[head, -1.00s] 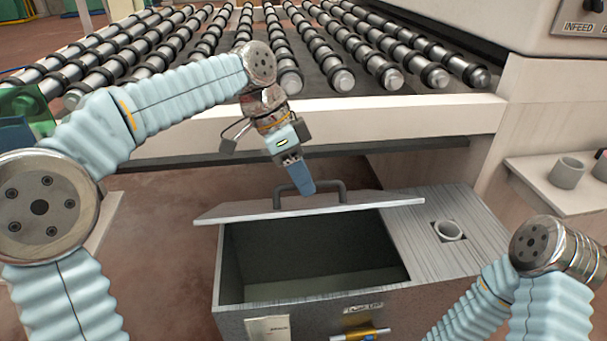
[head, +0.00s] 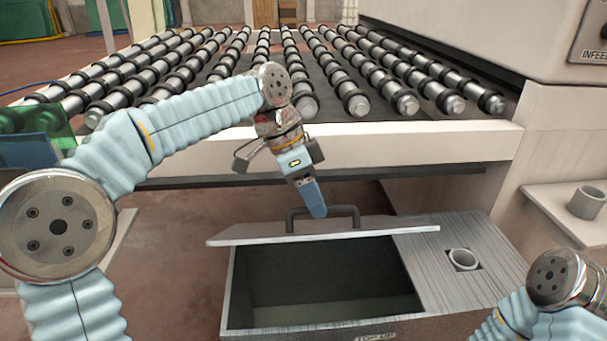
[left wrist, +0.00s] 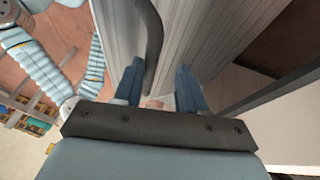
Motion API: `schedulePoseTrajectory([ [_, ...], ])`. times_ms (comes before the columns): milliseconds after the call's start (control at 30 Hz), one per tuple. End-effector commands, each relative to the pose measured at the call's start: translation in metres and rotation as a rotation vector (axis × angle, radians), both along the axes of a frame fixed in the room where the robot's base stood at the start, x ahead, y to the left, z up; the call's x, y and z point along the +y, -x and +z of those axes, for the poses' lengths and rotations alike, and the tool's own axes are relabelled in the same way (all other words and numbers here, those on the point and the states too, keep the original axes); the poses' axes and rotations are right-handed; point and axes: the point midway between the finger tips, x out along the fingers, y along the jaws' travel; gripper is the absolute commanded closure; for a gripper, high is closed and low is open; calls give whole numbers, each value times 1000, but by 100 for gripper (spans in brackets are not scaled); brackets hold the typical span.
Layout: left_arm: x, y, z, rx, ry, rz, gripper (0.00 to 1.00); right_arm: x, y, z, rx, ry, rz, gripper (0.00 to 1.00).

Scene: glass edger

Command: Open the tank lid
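The tank (head: 470,240) is a grey metal box below the roller bed. Its lid (head: 385,231) shows as a narrow slanted panel along the back of the opening, and the dark interior shows in front of it. A dark bar handle (head: 350,208) stands up from the lid. My left gripper (head: 314,203) points down at the handle, its blue fingers overlapping it in the head view. In the left wrist view the two fingers (left wrist: 160,85) are apart, with the handle (left wrist: 152,35) between them, closer to the left finger. Contact cannot be told. My right gripper is out of view.
The roller bed (head: 280,75) and its white front beam (head: 400,147) lie just behind and above the tank. A round cup-like fitting (head: 462,259) sits on the tank's right top. A white shelf (head: 560,215) with a grey cup (head: 587,202) is at the right.

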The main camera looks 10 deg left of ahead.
Motion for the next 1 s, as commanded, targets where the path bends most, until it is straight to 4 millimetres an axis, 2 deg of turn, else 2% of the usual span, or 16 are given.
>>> schedulePoseTrajectory([
  [167, 14, -3, 32, -4, 2, 3, 60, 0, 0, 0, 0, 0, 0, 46],
  [333, 34, -5, 73, -4, 2, 3, 60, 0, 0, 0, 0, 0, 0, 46],
  [500, 46, -7, 101, -2, 1, 1, 60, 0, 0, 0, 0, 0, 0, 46],
  [700, 54, -7, 116, -2, 0, 2, 60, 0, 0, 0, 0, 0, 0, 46],
  [1000, 56, -7, 118, 0, 0, 1, 60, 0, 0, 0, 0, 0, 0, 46],
])
